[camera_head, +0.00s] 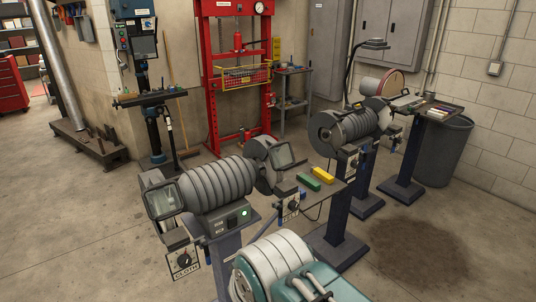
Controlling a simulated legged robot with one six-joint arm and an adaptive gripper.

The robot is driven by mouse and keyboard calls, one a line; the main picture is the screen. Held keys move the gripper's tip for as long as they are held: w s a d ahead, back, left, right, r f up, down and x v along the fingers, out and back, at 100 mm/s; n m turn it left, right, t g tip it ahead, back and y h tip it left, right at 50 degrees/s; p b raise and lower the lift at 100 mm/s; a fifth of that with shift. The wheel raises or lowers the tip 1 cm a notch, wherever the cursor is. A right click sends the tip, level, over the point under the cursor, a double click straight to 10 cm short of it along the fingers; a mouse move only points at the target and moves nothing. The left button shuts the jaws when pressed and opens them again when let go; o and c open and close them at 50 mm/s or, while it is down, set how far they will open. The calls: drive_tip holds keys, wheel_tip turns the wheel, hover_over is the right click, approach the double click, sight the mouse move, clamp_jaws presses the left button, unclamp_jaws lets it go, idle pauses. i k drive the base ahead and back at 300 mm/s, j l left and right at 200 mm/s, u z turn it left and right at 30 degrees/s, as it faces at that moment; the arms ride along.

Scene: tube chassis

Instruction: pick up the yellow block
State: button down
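The yellow block (323,174) is a small bar lying on a dark flat shelf or tray beside the nearer grey grinder. A green block (309,181) of similar shape lies just left of it and slightly nearer; I cannot tell if the two touch. The yellow block's top and near side are in plain view.
The grey grinder (218,188) stands left of the blocks on a pedestal. Another grinder (350,126) stands behind on the right. A red press (238,75) is at the back. Floor at right (470,235) is clear, with a dark stain.

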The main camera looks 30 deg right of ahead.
sight(318, 172)
drive_tip(key=l+z, duration=0.1)
drive_tip(key=z, duration=1.3)
drive_tip(key=k+l+u, duration=0.15)
drive_tip(key=u, duration=1.35)
drive_tip(key=z, duration=1.45)
drive_tip(key=i+l+u, duration=0.2)
drive_tip(key=i+l, duration=0.6)
drive_tip(key=l, duration=0.1)
